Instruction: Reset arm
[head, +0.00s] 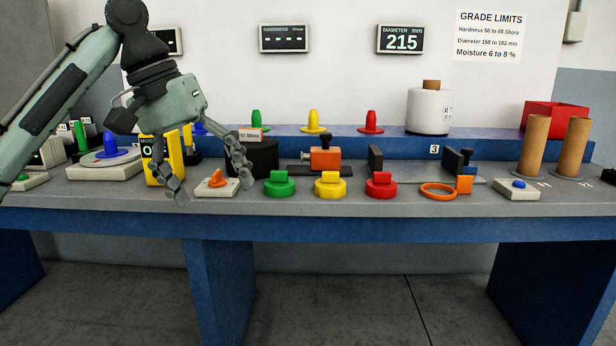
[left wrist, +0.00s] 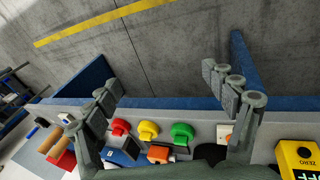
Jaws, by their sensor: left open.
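My left gripper (head: 210,178) is open and empty above the front of the workbench, with its fingers pointing down. In the head view it hangs in front of a black cylinder (head: 262,157) and beside a small pad with an orange knob (head: 217,178). In the left wrist view my left gripper (left wrist: 172,98) has its fingers spread wide, and floor and bench edge show between them. My right gripper is in neither view.
The grey bench top (head: 330,205) holds green (head: 280,187), yellow (head: 330,187) and red (head: 381,188) knobbed pieces. A display (head: 401,39) reads 215.

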